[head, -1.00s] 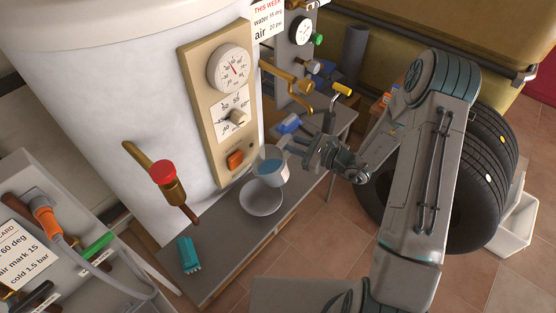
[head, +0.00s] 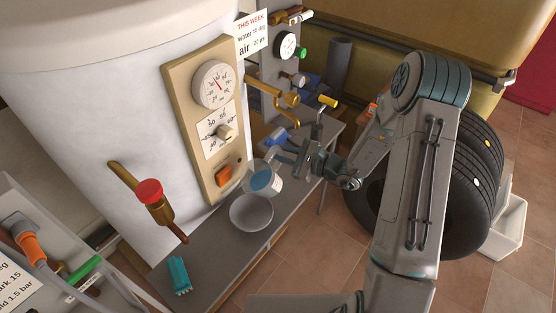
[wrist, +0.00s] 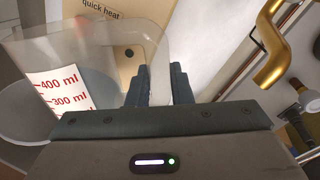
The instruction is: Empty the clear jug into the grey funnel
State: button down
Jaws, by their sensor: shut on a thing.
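The clear jug (head: 275,172) holds blue liquid and hangs in my gripper (head: 291,163) above the bench. In the wrist view the gripper (wrist: 160,88) is shut on the jug's handle. The jug's clear wall (wrist: 95,45) and its red 400 ml and 300 ml marks show there. The grey funnel (head: 252,214) is a wide bowl shape on the bench, just below and left of the jug. Its grey rim also shows behind the jug in the wrist view (wrist: 15,118). The jug seems a little tilted, but I cannot tell how much. No liquid stream shows.
The white boiler (head: 120,120) with its beige dial panel (head: 190,120) stands close behind the bench (head: 205,255). Brass pipes with a yellow-handled tap (head: 328,102) are near my gripper. A teal object (head: 178,275) lies at the bench's front left. Tyres (head: 465,205) stand at the right.

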aim_at(278, 153)
jog(key=shift+r+n, duration=0.5)
jog(key=shift+r, duration=0.05)
jog(key=shift+s+a+b, duration=0.1)
jog(key=shift+b, duration=0.55)
jog(key=shift+s+a+n+h+b, duration=0.15)
jog(key=shift+n+h+b, duration=0.15)
jog(key=shift+n+b, duration=0.25)
jog(key=shift+s+r+n+b, duration=0.1)
jog(key=shift+r+n+b, duration=0.15)
jog(key=shift+n+b, duration=0.2)
jog(key=shift+r+t, duration=0.1)
jog(key=shift+t, duration=0.2)
jog(key=shift+s+a+n+b, duration=0.15)
jog(key=shift+n+b, duration=0.15)
jog(key=shift+b, duration=0.35)
jog(key=shift+s+a+n+b, duration=0.2)
jog(key=shift+n+b, duration=0.1)
jog(key=shift+b, duration=0.2)
jog(key=shift+s+a+r+n+h+b, duration=0.1)
jog(key=shift+s+r+n+h+b, duration=0.2)
jog(key=shift+b, duration=0.4)
